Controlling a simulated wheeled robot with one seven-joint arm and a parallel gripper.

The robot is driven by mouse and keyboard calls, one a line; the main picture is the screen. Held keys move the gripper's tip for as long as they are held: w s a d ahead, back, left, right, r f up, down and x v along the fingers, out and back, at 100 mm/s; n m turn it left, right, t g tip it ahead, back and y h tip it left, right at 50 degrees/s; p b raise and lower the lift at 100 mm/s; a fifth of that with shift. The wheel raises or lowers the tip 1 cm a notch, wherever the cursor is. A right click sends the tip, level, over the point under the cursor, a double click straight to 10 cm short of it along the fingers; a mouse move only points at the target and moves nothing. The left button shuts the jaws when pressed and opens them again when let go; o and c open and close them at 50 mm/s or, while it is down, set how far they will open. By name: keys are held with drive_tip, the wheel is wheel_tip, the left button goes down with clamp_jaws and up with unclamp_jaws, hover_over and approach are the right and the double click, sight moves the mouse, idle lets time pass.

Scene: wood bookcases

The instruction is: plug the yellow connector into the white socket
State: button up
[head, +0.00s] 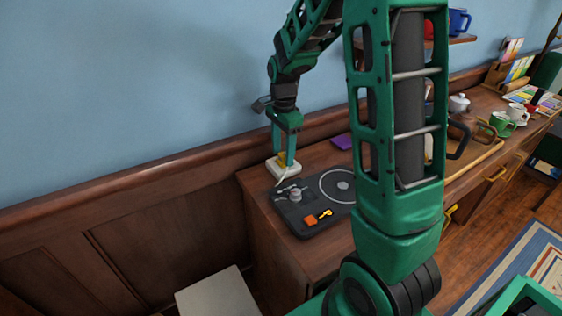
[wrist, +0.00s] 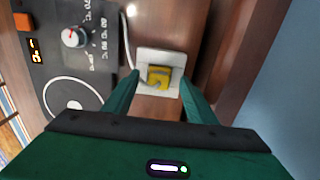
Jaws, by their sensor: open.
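The yellow connector (wrist: 159,75) sits at the middle of the white socket (wrist: 172,57) in the wrist view, with a cord leading off to the left. I cannot tell how deep it is seated. In the head view the white socket (head: 287,170) is at the left end of the wooden cabinet top, and a little of the yellow connector (head: 281,159) shows above it. My gripper (head: 287,157) points down over the socket. In the wrist view its fingers are apart, one on each side of the connector, with gaps between.
A dark panel (head: 300,222) with a round dial, a knob and an orange button lies just in front of the socket. The wall (head: 150,70) and its wood ledge are close behind. A purple item (head: 342,142), mugs and a teapot stand farther right.

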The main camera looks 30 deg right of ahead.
sight(283, 154)
drive_tip(key=shift+f, duration=0.3)
drive_tip(key=shift+d, duration=0.1)
drive_tip(key=c, duration=1.2)
drive_tip(key=shift+r, duration=0.15)
drive_tip(key=shift+r, duration=0.6)
wheel_tip(283, 154, up, 3)
drive_tip(key=s+a+r, duration=0.1)
drive_tip(key=a+r, duration=0.1)
drive_tip(key=a, duration=0.1)
drive_tip(key=s+a+r, duration=0.2)
drive_tip(key=a, duration=0.2)
drive_tip(key=s+a+r, duration=0.1)
drive_tip(key=a+r, duration=0.1)
drive_tip(key=a, duration=0.2)
drive_tip(key=shift+s+r, duration=0.2)
drive_tip(key=shift+r, duration=0.1)
